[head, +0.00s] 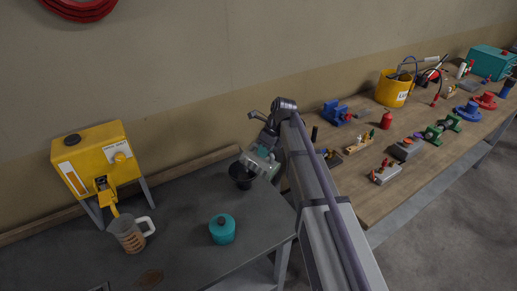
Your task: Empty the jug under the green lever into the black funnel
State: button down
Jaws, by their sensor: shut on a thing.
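My gripper (266,142) is at the end of my arm, above the right back part of the grey table. It is shut on a clear, pale greenish jug (262,163), which looks tilted. The jug is at the upper right of the black funnel (241,176) and partly overlaps it in the picture. I cannot tell whether anything is flowing or how much is in the jug. No green lever shows. A second jug (128,236) with amber contents and a white handle stands under the yellow tap of a yellow tank (98,163).
A teal lidded canister (222,230) stands on the grey table (180,254), in front of the funnel. A wooden bench (375,203) on the right holds a yellow bucket (394,89), red, blue and green fittings and a teal box (489,62). A red hose coil (82,8) hangs on the wall.

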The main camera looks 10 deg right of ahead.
aim_at(273, 156)
jog(key=s+d+t+y+b, duration=0.1)
jog(key=s+d+f+t+y+b, duration=0.1)
jog(key=y+b, duration=0.1)
jog(key=shift+s+d+f+t, duration=0.2)
jog(key=shift+d+f+t, duration=0.05)
jog(key=shift+t, duration=0.05)
jog(key=t+y+b, duration=0.1)
jog(key=b, duration=0.1)
jog(key=t+y+b, duration=0.1)
jog(key=b, duration=0.1)
jog(key=d+n+t+y+b, duration=0.1)
jog(key=b, duration=0.1)
jog(key=shift+s+f+y, duration=0.4)
jog(key=f+t+y+b, duration=0.1)
jog(key=b, duration=0.2)
jog(key=f+t+y+b, duration=0.1)
jog(key=b, duration=0.3)
jog(key=w+a+f+y+b, duration=0.1)
jog(key=y+b, duration=0.1)
jog(key=b, duration=0.1)
jog(key=shift+f+n+t+b, duration=0.15)
jog(key=shift+n+t+b, duration=0.25)
jog(key=shift+a+f+y+b, duration=0.1)
jog(key=shift+y+b, duration=0.3)
jog(key=shift+b, duration=0.2)
